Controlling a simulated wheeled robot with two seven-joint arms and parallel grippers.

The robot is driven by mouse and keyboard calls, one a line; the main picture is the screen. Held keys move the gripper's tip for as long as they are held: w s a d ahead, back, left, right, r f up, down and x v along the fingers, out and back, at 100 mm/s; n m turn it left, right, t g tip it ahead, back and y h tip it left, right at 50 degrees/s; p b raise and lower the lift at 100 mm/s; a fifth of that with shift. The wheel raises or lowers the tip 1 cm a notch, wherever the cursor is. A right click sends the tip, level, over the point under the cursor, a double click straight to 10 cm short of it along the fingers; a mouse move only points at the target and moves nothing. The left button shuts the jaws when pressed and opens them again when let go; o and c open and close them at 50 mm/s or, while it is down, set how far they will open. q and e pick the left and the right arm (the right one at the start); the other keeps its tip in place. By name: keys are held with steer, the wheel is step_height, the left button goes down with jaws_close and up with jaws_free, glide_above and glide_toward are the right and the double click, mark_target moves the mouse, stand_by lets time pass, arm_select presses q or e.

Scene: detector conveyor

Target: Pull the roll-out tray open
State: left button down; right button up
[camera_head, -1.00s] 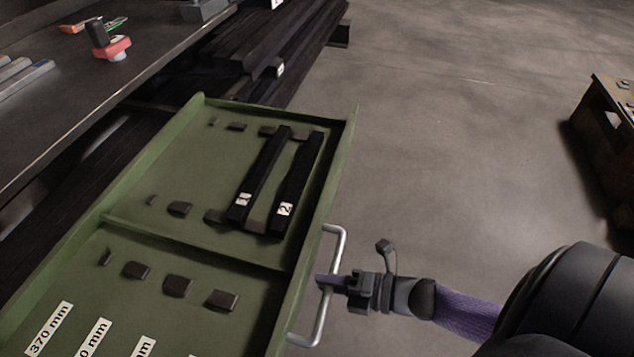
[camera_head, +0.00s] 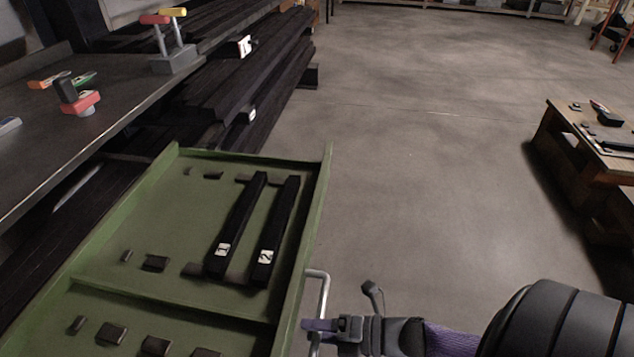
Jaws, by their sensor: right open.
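The green roll-out tray (camera_head: 187,225) stands pulled out from under the workbench, at the lower left. It holds two long black bars, one (camera_head: 237,228) beside the other (camera_head: 277,228), each with a white label. A silver handle (camera_head: 322,285) sticks out from the tray's right side. My right gripper (camera_head: 318,325) is at the lower part of this handle, its purple fingertips by the bar. The jaws are open, and I cannot tell whether they touch the handle. My left gripper is not in view.
A dark workbench (camera_head: 110,110) at the left carries a red-based tool (camera_head: 80,105) and a stand with red and yellow handles (camera_head: 172,58). Dark stacked beams (camera_head: 225,85) lie behind the tray. A wooden table (camera_head: 590,150) stands at the right. The floor (camera_head: 430,150) between is clear.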

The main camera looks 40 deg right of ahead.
steer(key=p+v, duration=0.2)
steer(key=v, duration=0.8)
steer(key=shift+f, duration=0.1)
